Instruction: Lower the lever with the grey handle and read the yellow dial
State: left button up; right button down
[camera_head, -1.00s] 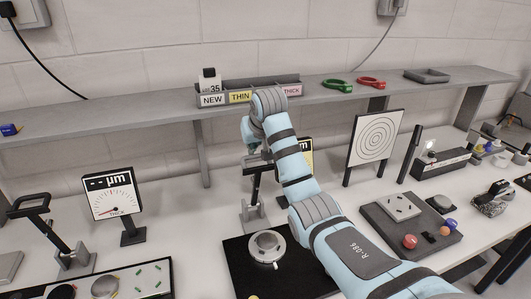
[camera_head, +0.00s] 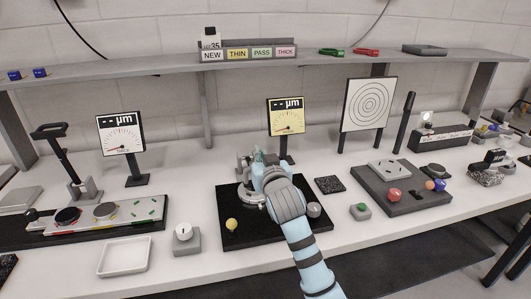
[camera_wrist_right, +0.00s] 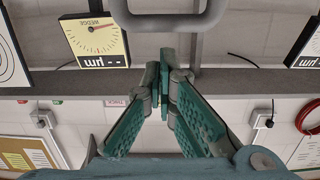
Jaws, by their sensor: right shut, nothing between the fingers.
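The yellow dial (camera_head: 286,118) stands upright at the back of the bench, showing dashes and "µm"; it also shows upside down in the right wrist view (camera_wrist_right: 95,40). Its red needle lies at the low left of the scale in the head view. A grey U-shaped handle (camera_wrist_right: 170,29) crosses the top of the wrist view, beyond my fingertips and apart from them. In the head view, my forearm and gripper hide most of its lever; a grey part of the fixture (camera_head: 243,165) shows beside them. My right gripper (camera_head: 258,155) is shut and empty; its fingertips meet in the wrist view (camera_wrist_right: 160,76).
A black mat (camera_head: 232,238) lies under my right arm, with a yellow ball (camera_head: 232,225) on it. Another lever (camera_head: 65,160) stands upright at left beside a white dial (camera_head: 122,134). A target board (camera_head: 367,106) stands at right. A shelf (camera_head: 130,68) runs above.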

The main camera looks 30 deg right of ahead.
notch_tip(320, 180, down, 6)
jog(key=s+t+b, duration=0.2)
jog(key=t+b, duration=0.1)
jog(key=b, duration=0.5)
jog(key=shift+s+a+f+h, duration=0.15)
jog(key=shift+s+a+h, duration=0.1)
jog(key=shift+a+h, duration=0.15)
